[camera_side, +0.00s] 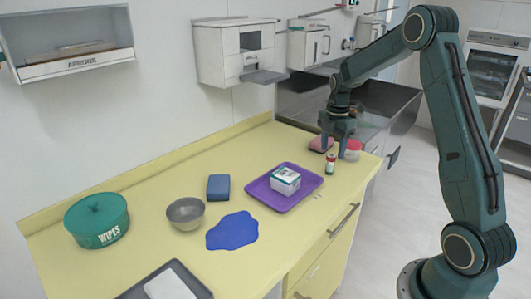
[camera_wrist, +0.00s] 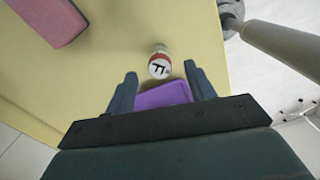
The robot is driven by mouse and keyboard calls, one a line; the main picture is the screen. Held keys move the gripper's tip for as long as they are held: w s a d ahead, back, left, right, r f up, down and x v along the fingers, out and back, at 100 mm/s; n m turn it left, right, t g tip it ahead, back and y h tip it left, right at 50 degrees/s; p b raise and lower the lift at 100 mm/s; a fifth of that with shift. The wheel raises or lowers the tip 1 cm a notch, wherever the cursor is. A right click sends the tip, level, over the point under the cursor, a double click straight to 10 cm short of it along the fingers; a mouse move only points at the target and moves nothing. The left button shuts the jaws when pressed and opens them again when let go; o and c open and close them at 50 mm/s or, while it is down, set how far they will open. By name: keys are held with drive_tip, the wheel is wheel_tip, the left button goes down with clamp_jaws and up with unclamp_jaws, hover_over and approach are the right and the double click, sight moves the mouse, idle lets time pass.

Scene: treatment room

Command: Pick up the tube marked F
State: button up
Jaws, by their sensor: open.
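The tube marked F (camera_wrist: 159,66) shows in the wrist view as a small round-topped tube with a red band and a dark F on a white face. It appears between and just beyond my fingertips, with a gap on each side. In the side view, the small tube (camera_side: 330,164) stands upright on the yellow counter, just right of the purple tray. My gripper (camera_side: 335,150) points down above and behind it. In the wrist view my gripper (camera_wrist: 160,72) is open, with nothing held between its fingers.
A purple tray (camera_side: 256,187) holds a white box (camera_side: 286,180). A pink block (camera_side: 321,144) and a red-and-white container (camera_side: 352,149) sit close to my gripper. A blue block (camera_side: 218,187), a metal bowl (camera_side: 186,214) and a blue patch (camera_side: 232,231) lie further left.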

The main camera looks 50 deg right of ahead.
sight(331, 155)
drive_tip(key=shift+f, duration=0.4)
drive_tip(key=shift+a+f, duration=0.1)
drive_tip(key=shift+f, duration=2.45)
drive_tip(key=c, duration=1)
drive_tip(key=shift+r, duration=0.15)
drive_tip(key=shift+c, duration=0.2)
wheel_tip(331, 155, up, 20)
